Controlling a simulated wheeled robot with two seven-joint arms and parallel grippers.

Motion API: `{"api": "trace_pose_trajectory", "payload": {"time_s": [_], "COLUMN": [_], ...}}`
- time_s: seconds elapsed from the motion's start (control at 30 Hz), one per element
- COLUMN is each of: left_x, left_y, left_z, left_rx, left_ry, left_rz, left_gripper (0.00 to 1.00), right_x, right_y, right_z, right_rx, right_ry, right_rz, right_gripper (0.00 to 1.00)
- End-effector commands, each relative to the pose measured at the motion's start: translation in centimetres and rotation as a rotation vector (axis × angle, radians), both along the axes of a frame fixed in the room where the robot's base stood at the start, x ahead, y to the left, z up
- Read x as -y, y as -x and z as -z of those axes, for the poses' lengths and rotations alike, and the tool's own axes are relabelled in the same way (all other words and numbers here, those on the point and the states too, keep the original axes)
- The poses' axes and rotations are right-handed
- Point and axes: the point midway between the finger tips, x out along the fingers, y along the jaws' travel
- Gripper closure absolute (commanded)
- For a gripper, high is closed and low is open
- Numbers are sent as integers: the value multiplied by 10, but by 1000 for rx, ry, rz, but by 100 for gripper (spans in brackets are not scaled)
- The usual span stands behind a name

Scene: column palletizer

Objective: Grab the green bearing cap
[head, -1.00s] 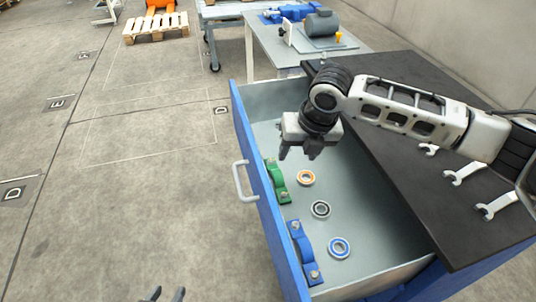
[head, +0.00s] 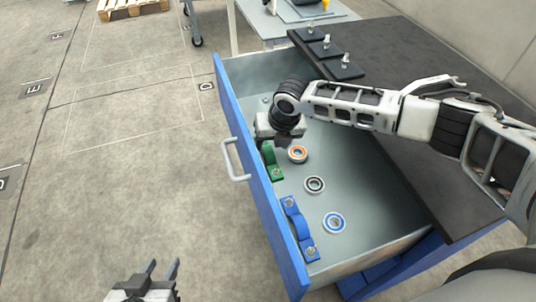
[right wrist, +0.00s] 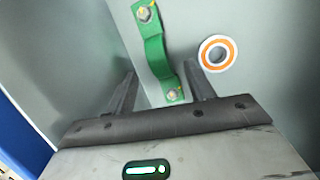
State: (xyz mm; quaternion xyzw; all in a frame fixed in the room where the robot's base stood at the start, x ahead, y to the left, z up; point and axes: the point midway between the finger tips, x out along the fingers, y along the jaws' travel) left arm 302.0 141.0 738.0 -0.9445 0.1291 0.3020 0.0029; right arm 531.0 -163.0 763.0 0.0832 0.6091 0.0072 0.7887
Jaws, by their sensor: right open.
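The green bearing cap (head: 273,163) lies in the open drawer against its front wall, partly hidden by my right gripper in the head view. In the right wrist view the whole green cap (right wrist: 158,55) shows, an arched strap with a bolt at each end. My right gripper (head: 268,143) hangs over the cap in the drawer. In the wrist view its open fingers (right wrist: 160,80) stand on either side of the cap's lower part, with nothing clamped; I cannot tell how deep they reach. My left gripper (head: 162,270) is open and empty over the floor.
The black worktop (head: 400,180) lies right of the drawer.

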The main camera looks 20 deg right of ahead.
Motion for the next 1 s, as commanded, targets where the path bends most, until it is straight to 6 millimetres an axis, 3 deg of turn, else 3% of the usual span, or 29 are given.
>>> {"api": "trace_pose_trajectory", "payload": {"time_s": [0.2, 0.5, 0.57, 0.7, 1.0], "left_x": [0, 1, 1, 1, 1], "left_y": [0, -1, 0, 0, 0], "left_z": [2, 1, 1, 1, 1], "left_rx": [1, 2, 2, 2, 1], "left_ry": [5, 7, 7, 7, 7], "left_rz": [-1, -2, -2, -2, -2], "left_gripper": [64, 64, 64, 64, 64], "right_x": [-4, -5, -5, -4, -5], "right_y": [-11, -12, -12, -12, -13], "right_z": [29, 34, 34, 34, 33], "right_rx": [-3, -1, -1, -1, 0], "right_ry": [0, 0, 0, 0, -1], "right_rz": [1, 0, 0, 1, 1], "right_gripper": [46, 46, 60, 99, 100]}}
